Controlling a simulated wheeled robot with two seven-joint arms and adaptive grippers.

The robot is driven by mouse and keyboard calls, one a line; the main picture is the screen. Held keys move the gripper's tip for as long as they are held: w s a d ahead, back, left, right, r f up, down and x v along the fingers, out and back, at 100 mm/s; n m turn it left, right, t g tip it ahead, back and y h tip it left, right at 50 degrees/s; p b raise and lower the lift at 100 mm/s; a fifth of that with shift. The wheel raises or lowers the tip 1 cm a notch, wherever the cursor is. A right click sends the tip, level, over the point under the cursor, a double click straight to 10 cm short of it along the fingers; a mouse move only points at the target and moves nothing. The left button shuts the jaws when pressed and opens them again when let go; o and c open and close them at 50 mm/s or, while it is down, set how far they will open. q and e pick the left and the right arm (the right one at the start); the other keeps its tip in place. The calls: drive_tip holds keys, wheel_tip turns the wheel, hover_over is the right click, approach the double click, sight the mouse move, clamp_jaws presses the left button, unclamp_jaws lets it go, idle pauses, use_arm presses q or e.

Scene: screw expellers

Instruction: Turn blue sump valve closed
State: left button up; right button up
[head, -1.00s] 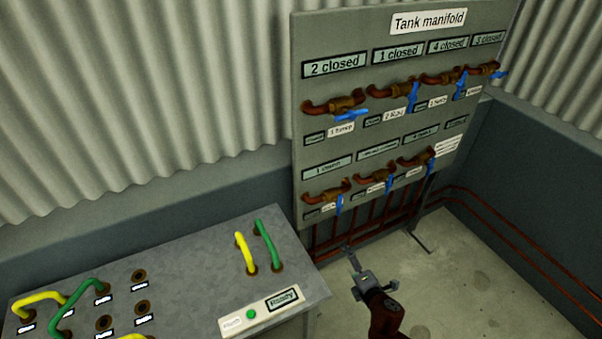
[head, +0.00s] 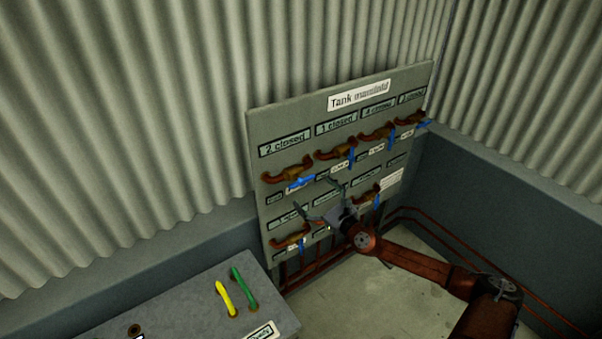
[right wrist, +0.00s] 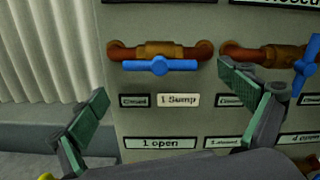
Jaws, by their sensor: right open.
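The sump valve has a blue handle (head: 300,183) on a brass body with red-brown pipe ends, at the upper left of the panel. In the right wrist view its blue handle (right wrist: 160,66) lies level along the pipe, above a label reading "1 Sump" (right wrist: 179,100). My right gripper (head: 316,200) is in front of the panel, below and right of this valve. In the right wrist view my right gripper (right wrist: 168,98) has its fingers spread wide and empty, below the handle and apart from it. My left gripper is not in view.
The tank manifold panel (head: 270,140) carries several other valves with blue handles, mostly hanging down. A plate below the sump label reads "1 open" (right wrist: 160,142).

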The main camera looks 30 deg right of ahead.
sight(300, 179)
drive_tip(key=w, duration=0.7)
drive_tip(key=shift+w+a+p, duration=0.3)
drive_tip(key=shift+p, duration=0.1)
drive_tip(key=c, duration=1.1)
